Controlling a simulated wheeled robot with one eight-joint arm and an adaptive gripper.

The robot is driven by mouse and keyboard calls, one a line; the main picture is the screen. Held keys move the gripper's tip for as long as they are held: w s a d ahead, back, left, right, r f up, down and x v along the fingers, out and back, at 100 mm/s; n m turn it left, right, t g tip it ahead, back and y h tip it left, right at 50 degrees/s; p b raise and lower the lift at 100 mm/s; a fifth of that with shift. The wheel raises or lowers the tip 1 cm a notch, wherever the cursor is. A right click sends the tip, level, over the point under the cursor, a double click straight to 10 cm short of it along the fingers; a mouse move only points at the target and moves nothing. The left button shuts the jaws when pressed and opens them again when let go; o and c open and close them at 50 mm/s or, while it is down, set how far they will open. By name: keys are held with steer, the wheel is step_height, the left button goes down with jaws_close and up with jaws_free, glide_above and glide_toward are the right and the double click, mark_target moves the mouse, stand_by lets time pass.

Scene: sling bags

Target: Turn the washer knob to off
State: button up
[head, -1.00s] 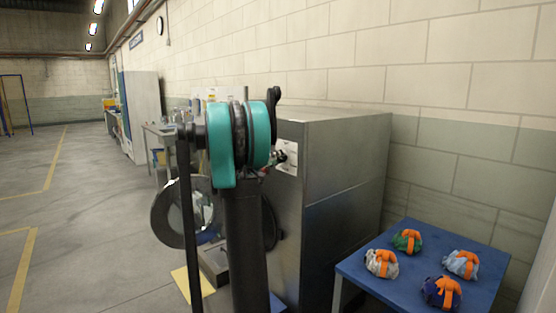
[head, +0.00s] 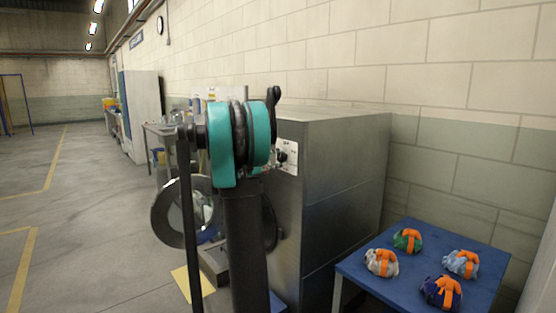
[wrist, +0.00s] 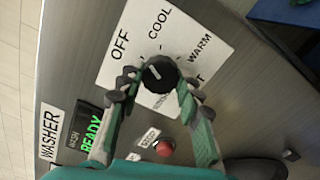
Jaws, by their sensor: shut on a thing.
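In the head view the gripper is small and partly hidden beside the label.
A red button (wrist: 165,148) and a green READY display (wrist: 91,132) are near the fingers. The round washer door (head: 166,215) stands open. A blue table (head: 395,285) at right holds several bundles with orange bands. The floor at left is clear.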

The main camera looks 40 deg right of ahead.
steer(key=n, duration=0.5)
steer(key=shift+f, duration=0.1)
stand_by(0.6)
steer(key=o, duration=1.2)
steer(key=shift+c, duration=0.2)
steer(key=s+a, duration=0.1)
steer(key=a, duration=1.1)
